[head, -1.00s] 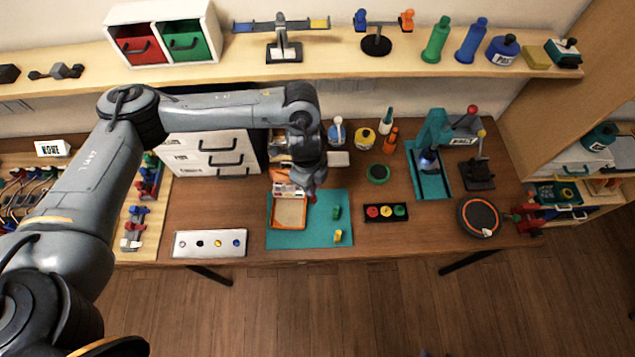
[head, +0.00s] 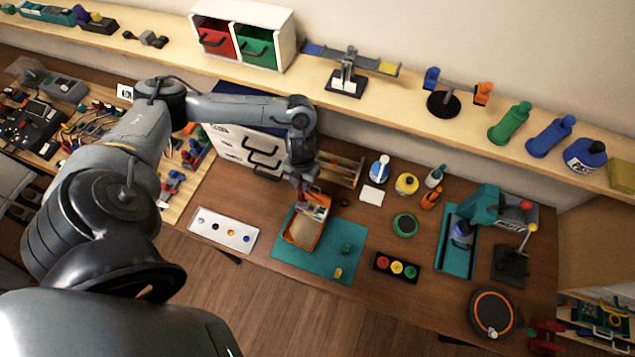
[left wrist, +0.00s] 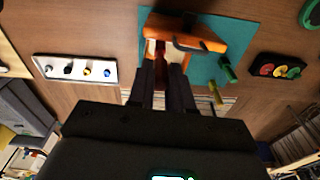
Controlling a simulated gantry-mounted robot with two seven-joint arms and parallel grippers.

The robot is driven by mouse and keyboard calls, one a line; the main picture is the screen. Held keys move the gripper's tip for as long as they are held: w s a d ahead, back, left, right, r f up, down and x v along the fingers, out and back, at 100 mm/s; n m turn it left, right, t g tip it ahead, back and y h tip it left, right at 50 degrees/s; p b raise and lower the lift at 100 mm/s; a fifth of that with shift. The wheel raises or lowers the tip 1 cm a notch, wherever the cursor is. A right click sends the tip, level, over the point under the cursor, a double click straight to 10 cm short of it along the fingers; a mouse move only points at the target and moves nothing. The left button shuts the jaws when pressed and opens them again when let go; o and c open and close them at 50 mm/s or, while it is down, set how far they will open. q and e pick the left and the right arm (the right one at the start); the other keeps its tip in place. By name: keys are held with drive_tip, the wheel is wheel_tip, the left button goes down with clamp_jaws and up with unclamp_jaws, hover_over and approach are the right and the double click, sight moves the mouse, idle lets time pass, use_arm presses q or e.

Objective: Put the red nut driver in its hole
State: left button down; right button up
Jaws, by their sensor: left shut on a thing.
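My left gripper (head: 303,190) hangs over the far end of the orange tray (head: 288,238) on the teal mat. In the left wrist view, my left gripper (left wrist: 164,75) is shut on a dark red piece (left wrist: 160,48), which appears to be the red nut driver; the fingers hide much of it. A green driver (head: 346,249) and a yellow driver (head: 338,272) stand on the mat (head: 325,263). The black block (head: 376,269) to the right of the mat has red, yellow and green round spots; the red spot (head: 381,262) is leftmost. My right gripper is out of view.
A white strip (head: 246,248) with several small coloured pegs or spots lies left of the mat. A green round dish (head: 405,225) and bottles stand behind the block. White drawers (head: 235,146) stand behind my left arm. The table between mat and block is clear.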

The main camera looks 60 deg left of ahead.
use_arm(q)
drive_tip(key=shift+w+a, duration=0.1)
drive_tip(key=shift+a, duration=0.2)
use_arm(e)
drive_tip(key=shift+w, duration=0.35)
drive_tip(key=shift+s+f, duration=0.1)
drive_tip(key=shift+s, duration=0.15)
use_arm(q)
drive_tip(key=shift+r+p, duration=0.3)
drive_tip(key=shift+p, duration=0.05)
wheel_tip(320, 180, down, 4)
drive_tip(key=b, duration=0.3)
drive_tip(key=shift+r, duration=0.1)
drive_tip(key=shift+d+f, duration=0.1)
drive_tip(key=shift+f, duration=0.2)
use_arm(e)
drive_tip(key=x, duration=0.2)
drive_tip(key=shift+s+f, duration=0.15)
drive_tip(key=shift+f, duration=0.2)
use_arm(q)
drive_tip(key=shift+f+b, duration=0.3)
drive_tip(key=shift+b, duration=0.05)
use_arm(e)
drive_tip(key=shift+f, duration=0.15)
